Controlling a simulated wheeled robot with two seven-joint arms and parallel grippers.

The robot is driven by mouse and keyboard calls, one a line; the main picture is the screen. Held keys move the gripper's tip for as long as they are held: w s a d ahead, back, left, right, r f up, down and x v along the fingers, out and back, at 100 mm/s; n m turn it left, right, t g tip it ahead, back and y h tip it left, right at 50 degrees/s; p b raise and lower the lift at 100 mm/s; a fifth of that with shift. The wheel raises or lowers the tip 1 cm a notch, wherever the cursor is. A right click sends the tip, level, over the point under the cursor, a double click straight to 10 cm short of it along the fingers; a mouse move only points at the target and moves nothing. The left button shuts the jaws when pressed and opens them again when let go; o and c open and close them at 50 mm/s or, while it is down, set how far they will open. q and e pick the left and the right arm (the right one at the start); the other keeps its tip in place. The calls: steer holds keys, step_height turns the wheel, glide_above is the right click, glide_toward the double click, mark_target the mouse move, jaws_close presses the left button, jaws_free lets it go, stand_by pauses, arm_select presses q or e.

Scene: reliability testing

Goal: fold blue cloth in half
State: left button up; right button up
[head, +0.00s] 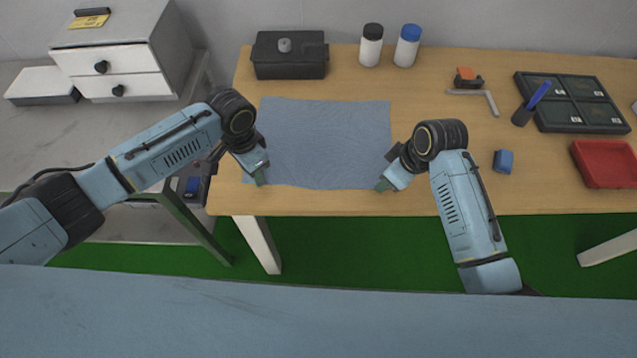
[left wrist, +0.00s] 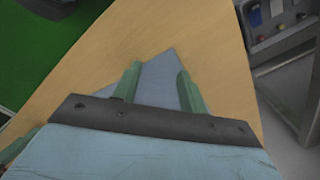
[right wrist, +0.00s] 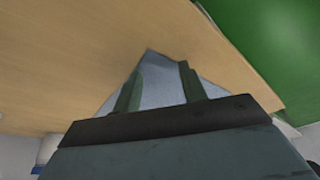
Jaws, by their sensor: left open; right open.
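The blue cloth (head: 325,140) lies flat and spread out on the wooden table, near its front edge. My left gripper (head: 260,181) is at the cloth's front left corner. In the left wrist view the corner of the cloth (left wrist: 158,80) shows between the two open green fingers (left wrist: 157,82). My right gripper (head: 383,186) is at the front right corner. In the right wrist view the cloth corner (right wrist: 158,85) lies between its open fingers (right wrist: 160,85). Whether the fingertips touch the cloth or table cannot be told.
Behind the cloth stand a black box (head: 290,62), a black-capped bottle (head: 371,50) and a blue-capped bottle (head: 407,50). To the right are a blue block (head: 503,161), a red tray (head: 606,165) and a dark organizer (head: 575,112). A drawer cabinet (head: 130,55) stands left.

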arm_select(q)
steer(key=shift+f, duration=0.15)
arm_select(e)
steer(key=shift+f, duration=0.15)
arm_select(q)
steer(key=shift+f, duration=0.1)
arm_select(e)
steer(key=shift+f, duration=0.1)
arm_select(q)
steer(key=shift+c, duration=0.5)
arm_select(e)
steer(key=shift+c, duration=0.5)
arm_select(q)
jaws_close()
arm_select(e)
jaws_close()
